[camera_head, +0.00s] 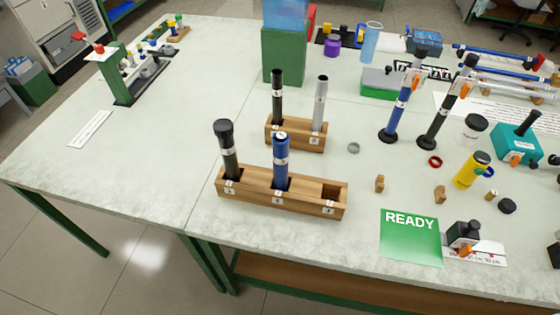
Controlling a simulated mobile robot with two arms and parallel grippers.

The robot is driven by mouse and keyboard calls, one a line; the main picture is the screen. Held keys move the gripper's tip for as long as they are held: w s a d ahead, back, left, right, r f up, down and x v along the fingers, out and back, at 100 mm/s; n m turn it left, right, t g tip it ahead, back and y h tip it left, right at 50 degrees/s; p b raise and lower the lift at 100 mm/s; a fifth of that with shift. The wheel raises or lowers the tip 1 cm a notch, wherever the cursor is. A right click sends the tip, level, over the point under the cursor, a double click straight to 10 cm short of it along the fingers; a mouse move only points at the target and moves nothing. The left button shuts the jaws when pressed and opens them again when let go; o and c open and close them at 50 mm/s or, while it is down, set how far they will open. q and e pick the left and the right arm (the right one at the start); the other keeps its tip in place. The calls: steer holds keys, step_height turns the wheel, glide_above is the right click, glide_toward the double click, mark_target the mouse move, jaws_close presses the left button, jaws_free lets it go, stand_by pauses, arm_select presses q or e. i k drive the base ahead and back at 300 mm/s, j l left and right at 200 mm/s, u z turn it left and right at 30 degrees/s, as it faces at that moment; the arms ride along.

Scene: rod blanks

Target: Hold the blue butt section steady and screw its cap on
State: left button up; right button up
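The blue butt section (281,164) stands upright in the middle slot of the front wooden block (255,198). Its top end shows a pale round face with no black cap on it. To its left a black section (229,160) stands in the same block with a wide black cap (224,127) on top. A dark round cap-like piece (507,206) lies on the table at the right; I cannot tell if it belongs to the blue section. Neither of my grippers is in view.
The front block's right slot (331,191) looks empty. A second wooden block (296,139) behind holds a black and a silver rod. A green READY card (411,238), a yellow bottle (472,170) and upright rods crowd the right. The left table (160,150) is mostly clear.

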mark_target(280, 149)
steer(key=z, duration=1.95)
steer(key=u, duration=1.8)
steer(key=k+l, duration=0.1)
steer(key=l, duration=0.5)
steer(key=k+l, duration=0.1)
steer(key=l, duration=0.5)
steer(key=k+l, duration=0.1)
steer(key=l, duration=0.5)
steer(key=k+l, duration=0.1)
steer(key=l, duration=0.5)
